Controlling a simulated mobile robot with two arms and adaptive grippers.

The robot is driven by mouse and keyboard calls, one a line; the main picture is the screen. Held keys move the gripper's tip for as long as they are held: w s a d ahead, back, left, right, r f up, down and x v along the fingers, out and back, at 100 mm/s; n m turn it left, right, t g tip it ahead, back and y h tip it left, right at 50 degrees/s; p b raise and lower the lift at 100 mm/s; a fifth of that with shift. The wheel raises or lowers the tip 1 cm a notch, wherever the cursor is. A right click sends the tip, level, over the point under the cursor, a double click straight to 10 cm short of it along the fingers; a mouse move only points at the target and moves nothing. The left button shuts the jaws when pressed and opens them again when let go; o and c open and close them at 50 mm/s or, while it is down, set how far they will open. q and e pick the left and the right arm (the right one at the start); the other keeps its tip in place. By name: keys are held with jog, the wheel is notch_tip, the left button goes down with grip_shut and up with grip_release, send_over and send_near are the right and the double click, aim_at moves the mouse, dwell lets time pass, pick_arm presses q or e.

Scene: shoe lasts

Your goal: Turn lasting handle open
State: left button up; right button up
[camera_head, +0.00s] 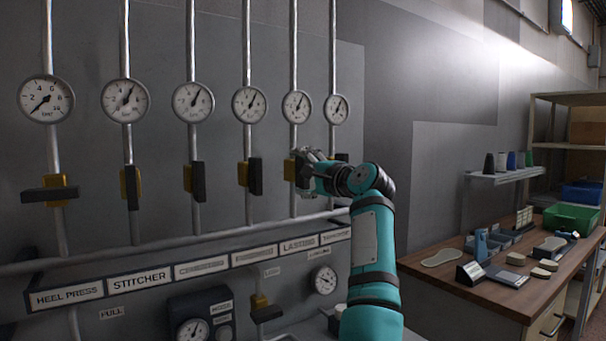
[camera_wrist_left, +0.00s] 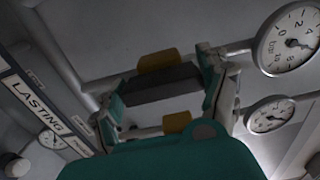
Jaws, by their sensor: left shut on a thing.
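The LASTING label (camera_head: 299,245) is on the rail under the fifth pipe, and it also shows in the left wrist view (camera_wrist_left: 33,101). The valve on that pipe has a yellow body (camera_head: 289,170) and a dark handle, mostly hidden in the head view by my left gripper (camera_head: 303,168). In the left wrist view the dark handle (camera_wrist_left: 160,85) lies between the two fingers of my left gripper (camera_wrist_left: 168,92), which is shut on it. The handle looks roughly in line with the pipes. My right gripper is in neither view.
The heel press handle (camera_head: 49,194) lies across its pipe; the stitcher handle (camera_head: 132,188) and several others stand along theirs. Round gauges (camera_head: 297,107) sit above the valves. A wooden bench (camera_head: 440,272) with tools stands at the right.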

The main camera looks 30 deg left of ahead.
pick_arm(q)
jog(key=o, duration=1.2)
jog(key=shift+c, duration=0.2)
jog(key=v, duration=0.7)
jog(key=shift+d, duration=0.2)
